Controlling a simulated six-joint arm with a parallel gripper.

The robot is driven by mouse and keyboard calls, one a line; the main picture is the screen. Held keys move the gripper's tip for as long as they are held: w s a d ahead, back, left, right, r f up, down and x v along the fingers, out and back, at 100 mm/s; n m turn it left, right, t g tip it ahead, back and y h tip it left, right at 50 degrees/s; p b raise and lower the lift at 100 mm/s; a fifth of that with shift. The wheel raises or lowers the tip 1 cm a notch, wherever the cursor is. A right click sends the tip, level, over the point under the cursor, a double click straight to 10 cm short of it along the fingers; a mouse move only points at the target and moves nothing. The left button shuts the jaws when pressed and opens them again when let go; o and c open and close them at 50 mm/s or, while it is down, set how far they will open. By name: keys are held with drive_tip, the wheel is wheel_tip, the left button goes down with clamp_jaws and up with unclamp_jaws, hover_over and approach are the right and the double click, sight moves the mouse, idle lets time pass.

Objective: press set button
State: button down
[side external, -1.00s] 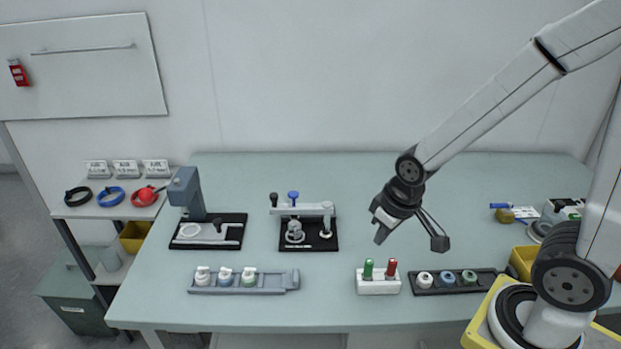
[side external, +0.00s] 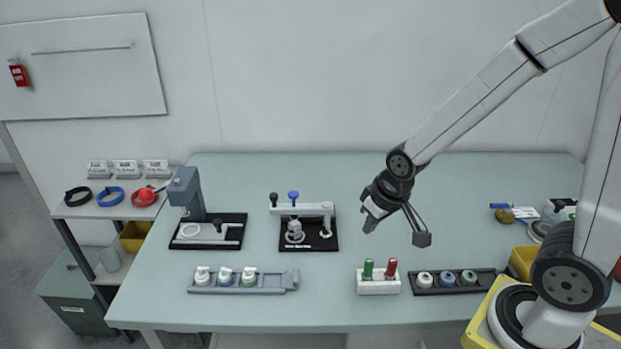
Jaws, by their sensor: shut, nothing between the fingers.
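My gripper (side external: 370,223) is shut and empty. It hangs tilted above the table, to the right of the middle fixture and above and behind the white block in the picture. No button marked "set" can be read at this size. The middle fixture (side external: 325,240) is a black base with a grey arm, a blue knob (side external: 293,196) and a black knob (side external: 274,199). A white block (side external: 378,288) at the front holds a green upright piece (side external: 368,268) and a red upright piece (side external: 391,266). My gripper touches none of these.
A grey press-like fixture (side external: 187,190) stands at the left. A grey rack (side external: 278,286) and a dark rack (side external: 480,288) hold small capped pieces near the front edge. A yellow bin (side external: 522,258) is at the right. The table's back middle is clear.

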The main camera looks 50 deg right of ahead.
drive_tip(key=w+d+m+t, duration=0.2)
drive_tip(key=w+d+m, duration=0.2)
drive_tip(key=w, duration=0.6)
drive_tip(key=w+d+m+t+h, duration=0.1)
drive_tip(key=w+d+m+t, duration=0.2)
drive_tip(key=w, duration=0.7)
drive_tip(key=shift+w+d+f+m+t, duration=0.25)
drive_tip(key=shift+d+f+m+t, duration=0.1)
drive_tip(key=shift+d+m, duration=0.8)
drive_tip(key=shift+a+f, duration=0.2)
drive_tip(key=shift+f, duration=4.2)
drive_tip(key=shift+f, duration=0.25)
drive_tip(key=shift+f, duration=0.2)
